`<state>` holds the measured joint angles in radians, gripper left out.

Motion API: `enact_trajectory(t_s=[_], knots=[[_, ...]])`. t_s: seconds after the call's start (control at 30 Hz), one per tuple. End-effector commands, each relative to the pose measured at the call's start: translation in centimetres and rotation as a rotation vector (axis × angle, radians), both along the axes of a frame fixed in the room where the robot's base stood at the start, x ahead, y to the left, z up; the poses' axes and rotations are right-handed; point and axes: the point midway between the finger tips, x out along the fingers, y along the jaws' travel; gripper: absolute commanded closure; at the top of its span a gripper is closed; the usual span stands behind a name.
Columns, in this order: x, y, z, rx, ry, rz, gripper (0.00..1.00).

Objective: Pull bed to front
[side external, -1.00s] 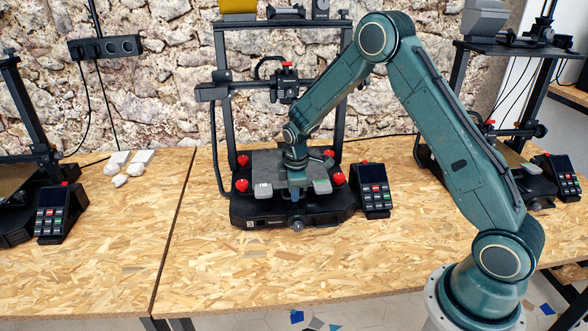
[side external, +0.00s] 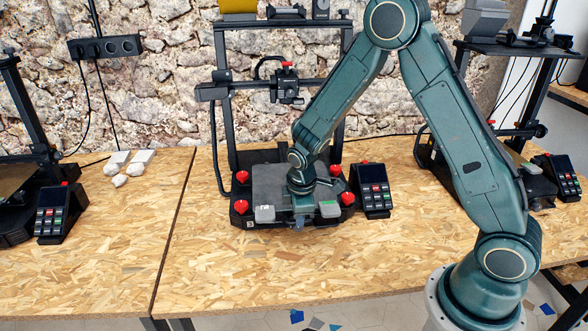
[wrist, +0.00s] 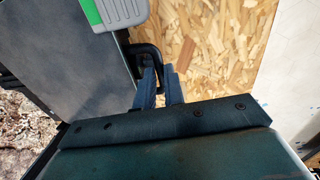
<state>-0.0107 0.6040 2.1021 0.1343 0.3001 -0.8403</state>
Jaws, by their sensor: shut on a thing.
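The bed (side external: 268,182) is a flat grey plate on the middle printer, with red knobs at its corners and a grey clip (side external: 264,213) and a green-grey clip (side external: 329,209) at its front edge. It reaches the printer's front. My gripper (side external: 303,217) is at the middle of that front edge, its fingers mostly hidden by my wrist. In the wrist view, the blue fingers (wrist: 160,88) are shut on a dark handle (wrist: 146,54) at the edge of the bed (wrist: 75,60). The green-and-grey clip (wrist: 118,10) shows at the top.
The printer's frame (side external: 222,110) and crossbar with print head (side external: 286,88) stand behind the bed. A control box (side external: 373,190) is close on the right. Other printers stand left and right. White lumps (side external: 120,168) lie at the left. The chipboard table (side external: 260,275) is clear in front.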

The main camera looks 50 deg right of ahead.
Motion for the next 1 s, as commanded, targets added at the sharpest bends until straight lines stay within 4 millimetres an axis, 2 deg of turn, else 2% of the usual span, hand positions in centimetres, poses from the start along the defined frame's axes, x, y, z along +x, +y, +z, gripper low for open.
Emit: enact_trajectory(t_s=[0.03,0.07,0.13,0.17,0.63,0.83,1.0], knots=[[-0.4,0.5,0.0,0.011,0.013,0.009,1.00],[-0.4,0.6,0.0,0.011,0.013,0.009,0.84],[-0.4,0.5,0.0,0.011,0.013,0.009,0.70],[-0.3,0.5,0.0,0.011,0.012,0.009,0.67],[-0.3,0.3,0.5,0.006,0.008,0.005,0.67],[-0.4,0.5,1.9,0.006,0.006,0.005,0.67],[-0.6,0.7,3.9,0.006,0.005,0.005,0.67]])
